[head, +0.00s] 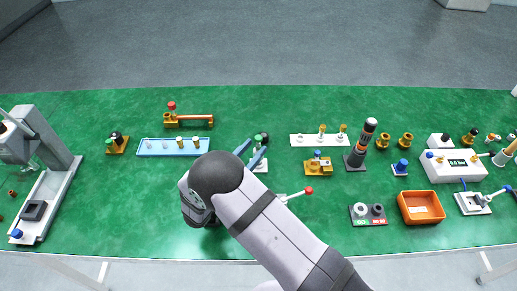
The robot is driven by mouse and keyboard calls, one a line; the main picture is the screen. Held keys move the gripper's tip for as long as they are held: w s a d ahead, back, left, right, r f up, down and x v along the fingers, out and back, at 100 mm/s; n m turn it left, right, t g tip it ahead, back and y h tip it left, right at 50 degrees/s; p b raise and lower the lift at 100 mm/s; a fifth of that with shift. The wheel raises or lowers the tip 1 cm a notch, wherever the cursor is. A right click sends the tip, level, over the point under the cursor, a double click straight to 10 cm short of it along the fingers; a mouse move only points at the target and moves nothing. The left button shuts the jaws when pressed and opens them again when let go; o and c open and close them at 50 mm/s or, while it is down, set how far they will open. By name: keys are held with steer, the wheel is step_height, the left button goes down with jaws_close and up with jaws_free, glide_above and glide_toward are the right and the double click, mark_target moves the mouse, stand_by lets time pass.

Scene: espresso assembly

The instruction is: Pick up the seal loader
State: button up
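My gripper (251,151) is near the middle of the green table, partly hidden behind my own arm. Its two blue fingers are apart, with a gap between them. A small dark-topped item with green parts (262,138) is right by the fingertips, above a white base (261,167). I cannot tell whether this item is the seal loader, or whether the fingers touch it. No item is clearly recognisable as the seal loader at this size.
A blue tray (152,149) with small parts lies left, a white tray (302,140) right. A dark upright tool (361,144), an orange bin (421,207) and a white machine (452,165) stand right. A grey press (50,150) stands far left.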

steer(key=shift+f, duration=0.5)
steer(key=shift+p+x, duration=0.4)
steer(key=shift+x, duration=0.8)
steer(key=shift+p+x, duration=0.7)
steer(key=shift+x, duration=1.9)
jaws_close()
